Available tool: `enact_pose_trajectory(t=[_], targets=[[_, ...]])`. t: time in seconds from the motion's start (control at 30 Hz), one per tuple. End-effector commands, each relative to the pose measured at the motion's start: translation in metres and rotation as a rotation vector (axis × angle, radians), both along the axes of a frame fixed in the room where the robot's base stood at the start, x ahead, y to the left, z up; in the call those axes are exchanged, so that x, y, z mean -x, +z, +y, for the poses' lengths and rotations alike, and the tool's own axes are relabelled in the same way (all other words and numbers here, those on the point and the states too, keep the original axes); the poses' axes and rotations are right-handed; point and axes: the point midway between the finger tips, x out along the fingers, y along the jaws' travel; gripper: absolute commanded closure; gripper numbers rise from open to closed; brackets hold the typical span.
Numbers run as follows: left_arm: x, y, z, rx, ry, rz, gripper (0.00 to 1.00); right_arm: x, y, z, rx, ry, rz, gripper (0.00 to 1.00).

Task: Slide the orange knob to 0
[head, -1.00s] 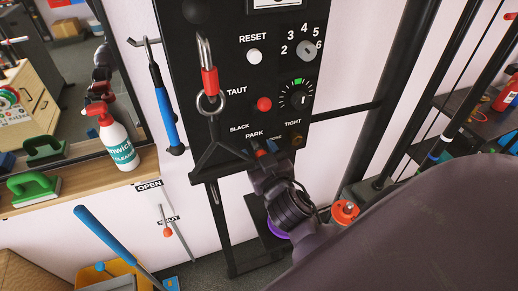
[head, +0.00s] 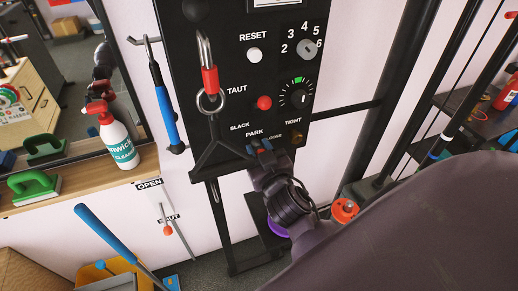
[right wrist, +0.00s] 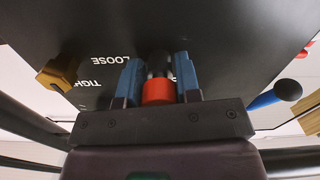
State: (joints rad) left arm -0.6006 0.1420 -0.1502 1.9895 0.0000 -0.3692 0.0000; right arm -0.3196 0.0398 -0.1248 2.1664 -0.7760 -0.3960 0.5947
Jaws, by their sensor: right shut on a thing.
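In the head view my right gripper (head: 262,146) is at the panel's lower edge, by the words PARK and LOOSE, and hides most of the knob. No 0 mark is readable. My left gripper is not in view.
A brass knob (head: 297,139) is near TIGHT, right of my gripper. A red button (head: 264,103), dial (head: 295,95) and hanging carabiner (head: 209,80) are above. A wall slider (head: 168,230) with OPEN and SHUT labels is lower left. A spray bottle (head: 117,140) stands on the shelf.

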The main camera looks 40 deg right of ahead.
Motion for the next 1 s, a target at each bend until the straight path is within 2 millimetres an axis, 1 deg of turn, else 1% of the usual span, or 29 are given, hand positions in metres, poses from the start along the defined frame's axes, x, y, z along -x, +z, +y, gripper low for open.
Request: enact_pose_trajectory(t=[0.2,0.3,0.57,0.6,0.73,1.0], targets=[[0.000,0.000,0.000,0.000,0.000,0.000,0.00,0.018,-0.001,0.004,-0.003,0.000,0.002,1.00],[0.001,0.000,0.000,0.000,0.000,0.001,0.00,0.024,-0.001,0.006,-0.001,-0.001,0.002,1.00],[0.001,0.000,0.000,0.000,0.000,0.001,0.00,0.024,-0.001,0.006,0.000,0.000,0.001,1.00],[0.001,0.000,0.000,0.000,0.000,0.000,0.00,0.024,-0.001,0.006,0.000,0.000,0.001,0.63],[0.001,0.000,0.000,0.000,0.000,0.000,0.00,0.024,0.000,0.006,0.000,0.000,0.001,0.43],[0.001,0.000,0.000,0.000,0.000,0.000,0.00,0.024,0.000,0.006,0.000,-0.001,0.000,0.43]])
